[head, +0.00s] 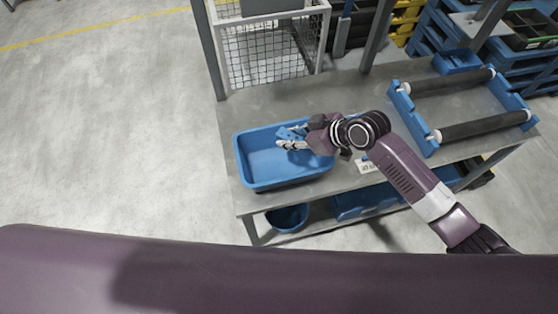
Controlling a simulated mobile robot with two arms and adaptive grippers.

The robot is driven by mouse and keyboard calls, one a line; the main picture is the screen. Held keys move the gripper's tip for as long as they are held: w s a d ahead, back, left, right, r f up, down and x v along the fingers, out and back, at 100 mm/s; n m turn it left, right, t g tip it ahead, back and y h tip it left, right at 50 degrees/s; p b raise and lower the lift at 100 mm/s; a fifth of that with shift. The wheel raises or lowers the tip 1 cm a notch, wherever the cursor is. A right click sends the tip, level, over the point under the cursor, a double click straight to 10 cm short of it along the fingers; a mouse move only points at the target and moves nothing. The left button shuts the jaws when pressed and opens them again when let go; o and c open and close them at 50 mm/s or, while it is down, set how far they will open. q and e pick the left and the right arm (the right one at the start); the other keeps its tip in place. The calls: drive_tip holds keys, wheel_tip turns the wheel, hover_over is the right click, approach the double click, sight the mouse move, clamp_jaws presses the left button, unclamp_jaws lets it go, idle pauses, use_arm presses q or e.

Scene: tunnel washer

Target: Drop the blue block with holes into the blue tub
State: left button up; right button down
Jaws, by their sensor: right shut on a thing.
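The blue tub (254,176) stands on the grey table near its left end, and its inside looks empty. My right gripper (288,137) is over the right part of the tub. It is shut on the blue block (289,132), which shows as a small blue piece between the fingers. The block's holes are hard to make out, and part of it is hidden by the fingers. I cannot tell exactly how high the block is above the tub's floor. My left gripper is not in view.
A blue frame with two dark rollers (482,125) stands on the right of the table (240,113). A white wire-mesh cage (265,58) is behind the tub. A blue bowl (287,218) and blue bins (360,203) sit on the shelf below. Open floor lies to the left.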

drive_tip(key=shift+f+b, duration=1.4)
drive_tip(key=shift+f, duration=0.45)
drive_tip(key=c, duration=1.5)
unclamp_jaws()
drive_tip(key=shift+d+r, duration=0.1)
drive_tip(key=v, duration=1.1)
drive_tip(key=shift+s+d+r, duration=0.15)
drive_tip(key=shift+d+r, duration=0.05)
drive_tip(key=shift+r, duration=0.1)
